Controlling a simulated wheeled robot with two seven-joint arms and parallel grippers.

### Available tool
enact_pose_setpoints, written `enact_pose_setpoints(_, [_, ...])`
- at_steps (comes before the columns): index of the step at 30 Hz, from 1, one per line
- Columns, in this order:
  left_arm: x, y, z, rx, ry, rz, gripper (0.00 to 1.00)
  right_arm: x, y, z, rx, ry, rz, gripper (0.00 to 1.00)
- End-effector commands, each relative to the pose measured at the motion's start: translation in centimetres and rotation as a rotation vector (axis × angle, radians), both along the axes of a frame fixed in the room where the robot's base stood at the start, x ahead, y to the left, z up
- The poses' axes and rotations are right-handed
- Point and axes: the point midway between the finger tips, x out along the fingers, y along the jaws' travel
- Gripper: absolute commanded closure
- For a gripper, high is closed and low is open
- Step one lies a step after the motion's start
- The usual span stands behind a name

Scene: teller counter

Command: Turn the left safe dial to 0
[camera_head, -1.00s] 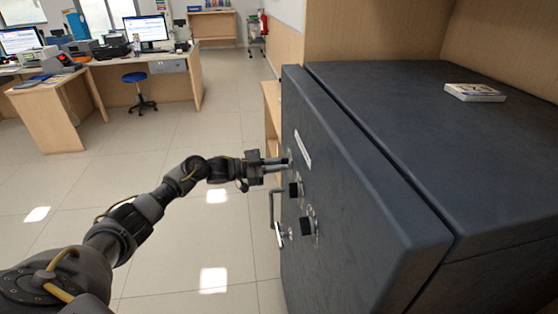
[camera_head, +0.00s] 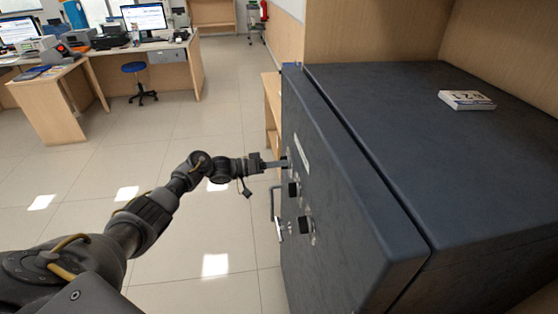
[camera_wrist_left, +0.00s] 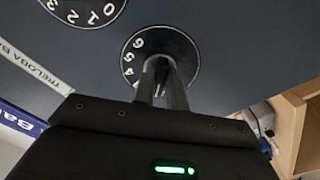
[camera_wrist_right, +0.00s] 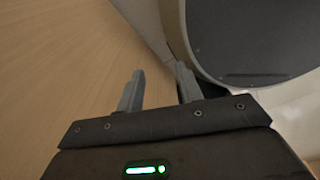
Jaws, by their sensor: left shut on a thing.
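The dark grey safe (camera_head: 335,170) stands at the right of the head view, its dial face turned left. My left gripper (camera_head: 283,163) reaches the farthest dial on that face and covers most of it. In the left wrist view my left fingers (camera_wrist_left: 163,85) are shut on this left safe dial (camera_wrist_left: 138,56), whose round black plate shows 4, 5 and 6; the fingers hide the rest. A second dial (camera_head: 294,189) and a third dial (camera_head: 305,225) sit nearer me. In the right wrist view my right gripper (camera_wrist_right: 160,84) is open and empty.
A bar handle (camera_head: 272,205) and a small metal lever (camera_head: 280,229) stick out below the dials. Desks (camera_head: 60,120) and a blue stool (camera_head: 138,75) stand far back. The floor between is free.

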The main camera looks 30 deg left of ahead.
Motion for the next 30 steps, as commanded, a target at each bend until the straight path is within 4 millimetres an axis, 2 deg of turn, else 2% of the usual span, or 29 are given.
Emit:
enact_pose_setpoints(3, [-0.1,0.0,0.1,-0.067,0.092,0.0,1.0,0.0,0.2,0.9,0.002,-0.001,-0.001,0.64])
enact_pose_setpoints(18, [-0.1,0.0,0.0,-0.35,0.459,0.0,1.0,0.0,0.3,2.7,0.003,0.0,-0.001,0.64])
enact_pose_setpoints(30, [-0.1,0.0,-0.1,-0.5,0.655,0.0,1.0,0.0,0.0,3.4,0.0,0.0,0.001,0.64])
